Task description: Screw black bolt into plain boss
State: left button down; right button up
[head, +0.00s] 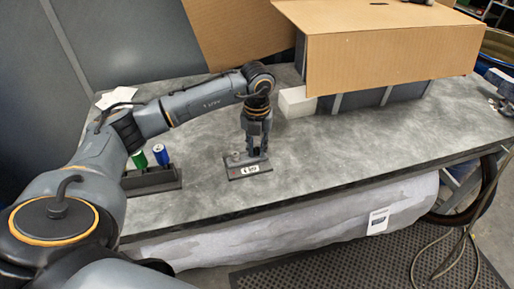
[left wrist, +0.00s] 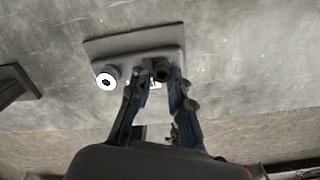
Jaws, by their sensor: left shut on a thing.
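A dark base plate (head: 236,174) with a white label lies on the grey table. It also shows in the left wrist view (left wrist: 105,46). One boss with a white ring around a dark hole (left wrist: 106,81) stands at its left; it is a small grey stub (head: 235,156) in the head view. My left gripper (head: 257,154) points down over the right part of the plate. In the left wrist view its fingers (left wrist: 163,78) are shut on a small dark round thing, apparently the black bolt (left wrist: 161,70). The plain boss is hidden under the fingertips, and I cannot tell whether the bolt touches it.
A dark rack (head: 152,182) with a green-topped piece (head: 139,159) and a blue-topped piece (head: 160,154) stands left of the plate. A white block (head: 297,102) and a large cardboard box (head: 390,62) stand behind right. The table right of the plate is clear.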

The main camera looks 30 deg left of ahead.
pick_arm(q)
jog(key=m, duration=0.2)
jog(key=shift+a+f+m+b, duration=0.1)
jog(key=shift+m+b, duration=0.2)
jog(key=shift+b, duration=0.1)
jog(key=shift+m, duration=0.6)
jog(key=shift+m+b, duration=0.45)
jog(key=shift+m, duration=0.35)
jog(key=m, duration=0.3)
jog(key=shift+a+b, duration=0.1)
jog(key=shift+b, duration=0.25)
jog(key=m+b, duration=0.1)
jog(key=m, duration=0.2)
jog(key=shift+a, duration=0.1)
jog(key=shift+m, duration=0.8)
